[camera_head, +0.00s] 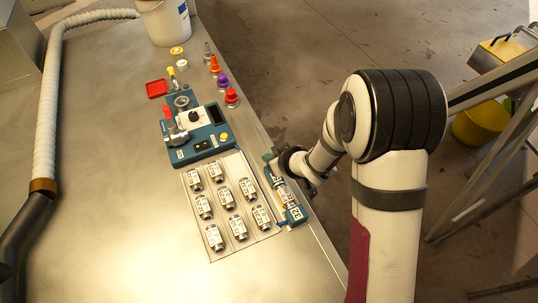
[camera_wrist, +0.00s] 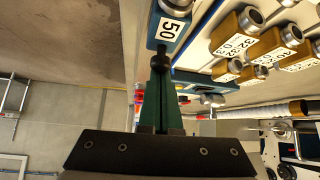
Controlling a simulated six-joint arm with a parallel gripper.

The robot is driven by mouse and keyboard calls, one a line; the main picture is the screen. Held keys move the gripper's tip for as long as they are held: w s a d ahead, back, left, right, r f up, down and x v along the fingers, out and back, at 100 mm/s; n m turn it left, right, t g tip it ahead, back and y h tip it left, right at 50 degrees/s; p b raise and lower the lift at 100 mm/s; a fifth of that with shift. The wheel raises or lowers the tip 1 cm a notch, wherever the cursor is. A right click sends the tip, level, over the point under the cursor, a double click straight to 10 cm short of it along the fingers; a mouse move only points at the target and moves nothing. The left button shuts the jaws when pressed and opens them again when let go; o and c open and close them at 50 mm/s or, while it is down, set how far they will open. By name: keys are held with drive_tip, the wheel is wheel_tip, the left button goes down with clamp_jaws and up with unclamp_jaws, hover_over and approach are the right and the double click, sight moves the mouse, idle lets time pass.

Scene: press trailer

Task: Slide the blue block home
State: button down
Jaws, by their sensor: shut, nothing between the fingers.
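The blue block (camera_head: 295,215) sits at the near end of a narrow slide fixture (camera_head: 281,190) along the table's right edge. In the wrist view the blue block (camera_wrist: 168,45), with a white "50" label, shows at the top, just beyond my fingertips. My gripper (camera_wrist: 159,62) has its dark green fingers shut together with nothing held. In the head view my gripper (camera_head: 268,158) is low by the far end of the fixture, partly hidden by my wrist. I cannot tell whether the fingertips touch any part of the fixture.
A tray (camera_head: 188,215) of several labelled metal pieces lies left of the fixture. Behind it stands a blue press unit (camera_head: 210,150). Colored cones, including a red one (camera_head: 232,98), line the right edge.

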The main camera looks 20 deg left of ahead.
drive_tip(key=shift+s+d+f, duration=0.1)
drive_tip(key=shift+s+d, duration=0.25)
drive_tip(key=shift+d, duration=0.05)
